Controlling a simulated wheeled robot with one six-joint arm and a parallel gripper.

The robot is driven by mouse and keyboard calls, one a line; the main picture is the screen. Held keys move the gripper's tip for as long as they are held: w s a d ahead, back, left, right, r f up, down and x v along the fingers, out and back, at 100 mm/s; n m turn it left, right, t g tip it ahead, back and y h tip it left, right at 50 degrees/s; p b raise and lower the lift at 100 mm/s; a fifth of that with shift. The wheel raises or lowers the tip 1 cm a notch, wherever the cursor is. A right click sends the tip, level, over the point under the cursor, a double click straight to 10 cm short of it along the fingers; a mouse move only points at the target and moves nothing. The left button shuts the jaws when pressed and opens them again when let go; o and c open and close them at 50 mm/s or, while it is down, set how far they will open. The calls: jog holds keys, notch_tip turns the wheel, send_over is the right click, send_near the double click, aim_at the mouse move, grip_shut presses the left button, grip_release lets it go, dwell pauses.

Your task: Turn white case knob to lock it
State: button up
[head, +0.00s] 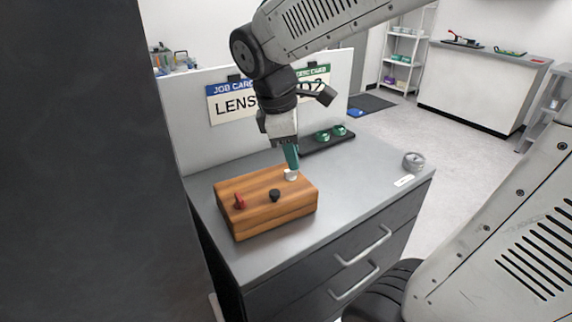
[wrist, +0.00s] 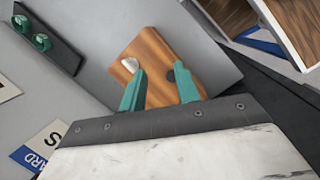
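The wooden case (head: 265,205) sits on the grey cabinet top. It bears a red knob (head: 239,201), a black knob (head: 274,195) and a white knob (head: 291,175) near its far right corner. My gripper (head: 291,167) points down with its green fingertips at the white knob. In the wrist view the two fingers (wrist: 162,80) stand apart with nothing held between them. Whether a finger touches the white knob I cannot tell. The red knob is out of the wrist view.
A black tray (head: 325,143) with green-topped items lies behind the case. A round metal item (head: 413,161) and a white label (head: 404,180) are at the right end. A white panel with job cards (head: 234,102) stands behind.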

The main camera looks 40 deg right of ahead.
aim_at(291, 173)
jog(key=w+d+f+n+h, duration=0.1)
jog(key=w+d+f+n, duration=0.15)
jog(key=w+n, duration=0.45)
jog(key=shift+m, duration=0.5)
jog(key=x, duration=0.7)
jog(key=shift+w+f, duration=0.3)
jog(key=shift+f, duration=0.05)
grip_shut()
